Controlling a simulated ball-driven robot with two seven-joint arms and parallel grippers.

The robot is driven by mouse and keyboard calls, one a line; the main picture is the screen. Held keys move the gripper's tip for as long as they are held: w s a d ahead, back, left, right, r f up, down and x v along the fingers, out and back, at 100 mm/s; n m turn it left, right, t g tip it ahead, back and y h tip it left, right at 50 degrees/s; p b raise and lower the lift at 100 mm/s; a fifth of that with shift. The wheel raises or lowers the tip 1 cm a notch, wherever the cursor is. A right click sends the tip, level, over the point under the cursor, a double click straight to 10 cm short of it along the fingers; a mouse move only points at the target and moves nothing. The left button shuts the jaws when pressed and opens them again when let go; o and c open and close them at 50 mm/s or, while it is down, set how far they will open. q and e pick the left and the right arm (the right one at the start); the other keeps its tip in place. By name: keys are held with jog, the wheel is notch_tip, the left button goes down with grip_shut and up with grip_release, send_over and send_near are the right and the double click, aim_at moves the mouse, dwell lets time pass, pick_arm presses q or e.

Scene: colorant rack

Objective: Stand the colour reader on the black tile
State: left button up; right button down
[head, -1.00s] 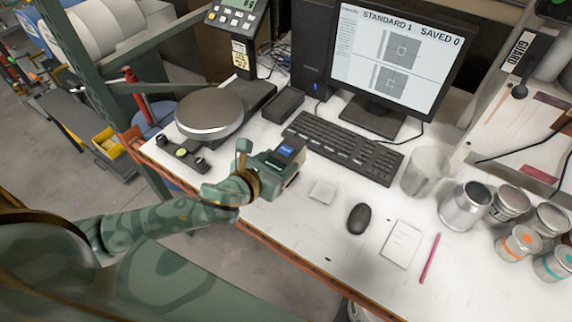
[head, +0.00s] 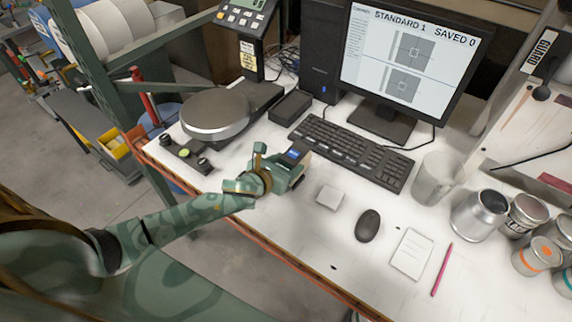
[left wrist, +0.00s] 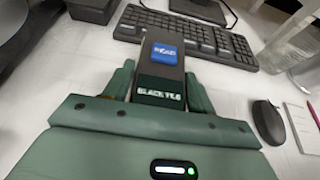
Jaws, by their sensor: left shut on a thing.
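The colour reader is a dark upright block with a blue screen. In the head view the reader (head: 294,154) stands out of my left gripper (head: 283,170), over the bench left of the keyboard. In the left wrist view the reader (left wrist: 162,72) is between the two green fingers of my left gripper (left wrist: 160,88), which is shut on it. A dark holder (head: 174,147) with small round pieces, dark and pale green, lies at the bench's left edge. The reader's lower end is hidden.
A round-topped scale (head: 217,112) stands behind the holder. The keyboard (head: 352,152), a small pale square (head: 330,197), the mouse (head: 368,225), a notepad (head: 411,253) and a pink pen (head: 441,269) lie rightward. A clear beaker (head: 433,180) and several cans stand at the right.

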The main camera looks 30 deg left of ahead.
pick_arm(q)
jog(key=shift+r, duration=0.1)
jog(key=o, duration=1.6)
jog(key=p+v, duration=0.1)
jog(key=v, duration=1.1)
